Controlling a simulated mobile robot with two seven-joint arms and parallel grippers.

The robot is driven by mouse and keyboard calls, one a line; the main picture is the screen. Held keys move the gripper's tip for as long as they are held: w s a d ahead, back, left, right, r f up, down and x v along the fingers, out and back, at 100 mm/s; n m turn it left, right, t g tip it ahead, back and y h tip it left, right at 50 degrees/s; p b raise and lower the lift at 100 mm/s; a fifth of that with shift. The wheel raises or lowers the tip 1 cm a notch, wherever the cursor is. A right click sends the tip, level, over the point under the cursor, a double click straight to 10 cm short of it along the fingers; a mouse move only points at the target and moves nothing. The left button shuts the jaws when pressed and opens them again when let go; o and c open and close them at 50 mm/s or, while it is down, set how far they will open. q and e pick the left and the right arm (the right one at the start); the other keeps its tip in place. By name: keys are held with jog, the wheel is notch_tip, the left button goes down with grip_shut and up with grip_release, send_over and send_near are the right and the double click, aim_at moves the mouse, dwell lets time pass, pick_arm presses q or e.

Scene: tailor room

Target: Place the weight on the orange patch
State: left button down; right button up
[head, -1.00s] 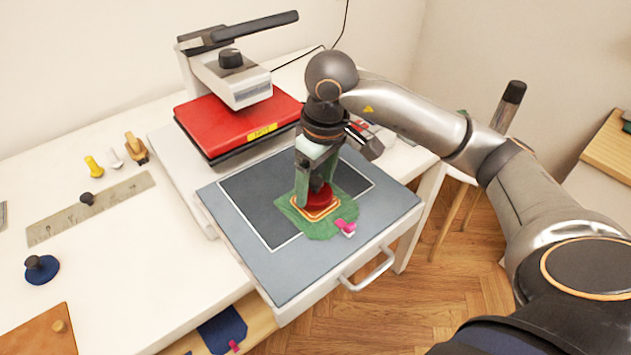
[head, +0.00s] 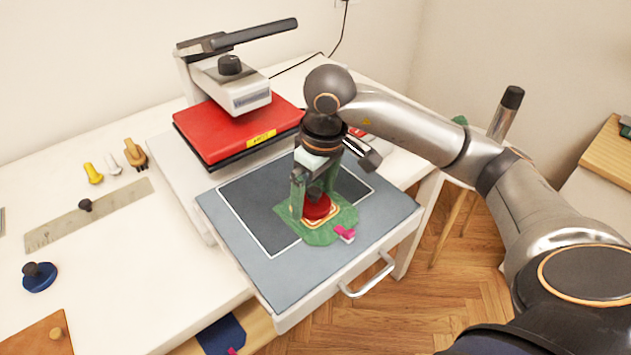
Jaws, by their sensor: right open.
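A red round weight (head: 317,208) with a dark knob rests on the orange-outlined patch (head: 331,221) of a green cloth (head: 322,236). The cloth lies on the grey press pad (head: 260,262), with a pink clip (head: 345,233) at its front right edge. My right gripper (head: 313,201) is open, with its green fingers on either side of the weight's knob, pointing down. The gripper hides part of the weight and patch. My left gripper is not in view.
A heat press with a red plate (head: 235,125) stands behind the pad. A metal ruler (head: 120,198), a blue weight (head: 39,279) and several small tools (head: 134,152) lie to the left. A metal handle (head: 370,279) juts from the pad drawer's front.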

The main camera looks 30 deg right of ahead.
aim_at(320, 197)
notch_tip(320, 197, up, 12)
jog(key=s+p, duration=0.1)
jog(key=shift+s+d, duration=0.2)
dwell(0.7)
